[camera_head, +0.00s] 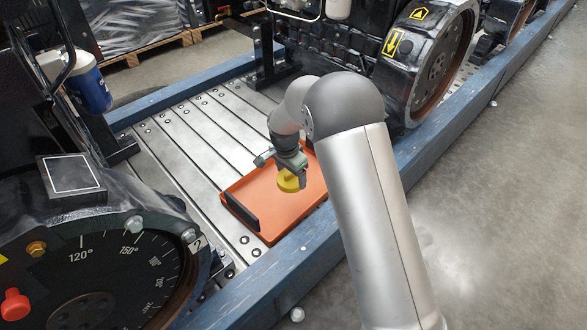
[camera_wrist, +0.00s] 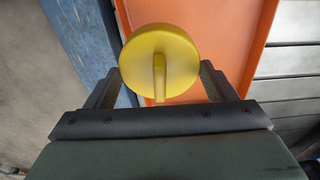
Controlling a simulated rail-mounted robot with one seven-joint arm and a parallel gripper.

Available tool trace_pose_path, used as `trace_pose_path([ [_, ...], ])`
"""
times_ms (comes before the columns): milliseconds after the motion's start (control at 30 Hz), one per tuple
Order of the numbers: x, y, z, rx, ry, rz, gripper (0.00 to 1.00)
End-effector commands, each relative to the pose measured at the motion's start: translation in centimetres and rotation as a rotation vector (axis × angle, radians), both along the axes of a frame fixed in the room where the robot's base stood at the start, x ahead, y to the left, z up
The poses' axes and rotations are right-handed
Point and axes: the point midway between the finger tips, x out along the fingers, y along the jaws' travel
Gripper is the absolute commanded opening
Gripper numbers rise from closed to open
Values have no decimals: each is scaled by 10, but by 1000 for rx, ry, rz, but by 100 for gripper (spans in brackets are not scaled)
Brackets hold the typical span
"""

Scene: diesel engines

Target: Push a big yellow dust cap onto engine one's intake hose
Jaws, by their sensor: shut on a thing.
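A big yellow dust cap (camera_head: 290,181) is in my gripper (camera_head: 289,172), above an orange tray (camera_head: 272,218). In the wrist view the round yellow cap (camera_wrist: 160,58), with a raised bar across its face, sits between the two fingers of my gripper (camera_wrist: 158,85). The gripper is shut on it. The orange tray (camera_wrist: 215,22) shows behind it; I cannot tell exactly how high the cap is above it. I cannot make out an intake hose in either view.
The tray lies on a slatted metal deck (camera_head: 180,135) between the engines, with a black block (camera_head: 240,212) at its left edge. Blue frame rails (camera_head: 285,262) edge the deck. A blue and white canister (camera_head: 88,82) is at the upper left. Grey floor (camera_head: 500,220) is clear at right.

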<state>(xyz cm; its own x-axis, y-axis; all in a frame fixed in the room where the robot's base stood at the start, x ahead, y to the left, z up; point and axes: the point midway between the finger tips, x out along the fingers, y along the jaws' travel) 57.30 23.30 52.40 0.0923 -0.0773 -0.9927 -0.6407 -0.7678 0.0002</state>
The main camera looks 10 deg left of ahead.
Motion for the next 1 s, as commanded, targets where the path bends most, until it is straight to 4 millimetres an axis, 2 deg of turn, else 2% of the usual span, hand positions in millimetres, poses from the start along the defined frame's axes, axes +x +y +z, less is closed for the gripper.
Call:
trace_pose_path([
  [33, 0, 0, 7, 0, -1, 0, 46],
  [500, 0, 0, 44, 1, -1, 0, 46],
  [1000, -3, -4, 50, 1, -1, 25, 46],
])
